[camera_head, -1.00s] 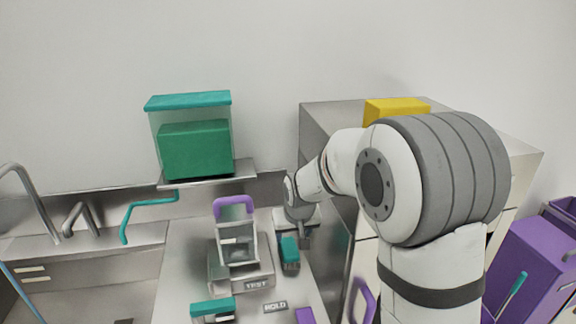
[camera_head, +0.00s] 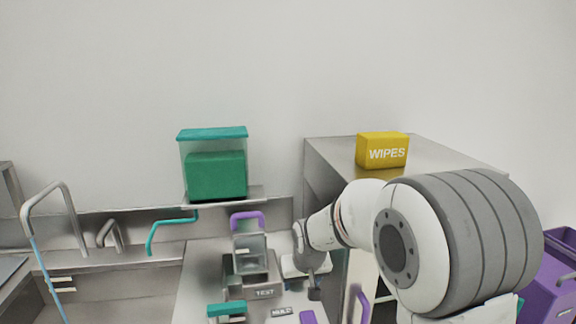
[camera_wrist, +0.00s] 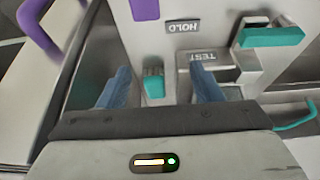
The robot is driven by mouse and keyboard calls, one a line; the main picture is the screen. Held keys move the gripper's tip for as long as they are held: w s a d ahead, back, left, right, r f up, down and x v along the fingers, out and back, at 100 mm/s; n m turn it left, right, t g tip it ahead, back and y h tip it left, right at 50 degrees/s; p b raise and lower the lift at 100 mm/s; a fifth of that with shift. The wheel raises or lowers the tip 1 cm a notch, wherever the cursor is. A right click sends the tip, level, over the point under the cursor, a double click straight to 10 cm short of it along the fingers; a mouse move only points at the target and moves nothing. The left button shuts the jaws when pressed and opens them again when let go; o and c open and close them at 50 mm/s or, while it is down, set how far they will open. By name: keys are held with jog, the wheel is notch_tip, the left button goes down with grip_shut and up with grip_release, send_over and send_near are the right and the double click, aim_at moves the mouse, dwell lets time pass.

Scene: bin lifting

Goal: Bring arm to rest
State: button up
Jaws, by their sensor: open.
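My gripper (camera_head: 314,290) hangs low over the counter in the head view, right of the test station. In the wrist view my gripper (camera_wrist: 160,78) shows two blue fingers spread apart, with nothing held between them. A small teal item (camera_wrist: 153,82) appears beyond the gap between the fingers, apart from them. My arm is bent, its upper links filling the right of the head view. A clear bin with a purple handle (camera_head: 247,215) stands on the grey TEST station (camera_head: 264,292).
A HOLD label (camera_head: 282,311), a teal-topped item (camera_head: 227,309) and a purple item (camera_head: 307,317) are near the counter's front. A yellow WIPES box (camera_head: 382,151) sits on the steel cabinet (camera_head: 440,158). A green-filled container (camera_head: 215,172) stands on the wall shelf. Purple bins (camera_head: 552,285) are far right.

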jog(key=s+d+r, duration=0.2)
jog(key=s+d, duration=0.1)
jog(key=s, duration=0.6)
jog(key=s+d+r+m+g, duration=0.1)
jog(key=s+d+r, duration=0.2)
jog(key=s, duration=0.5)
jog(key=s+d+r+m, duration=0.1)
jog(key=s+d+r, duration=0.1)
jog(key=s+d, duration=0.3)
jog(key=s, duration=0.4)
jog(key=shift+s+d+r+h, duration=0.2)
jog(key=shift+s+d+h, duration=0.05)
jog(key=shift+s+h, duration=0.15)
jog(key=shift+w, duration=0.1)
jog(key=shift+c, duration=0.6)
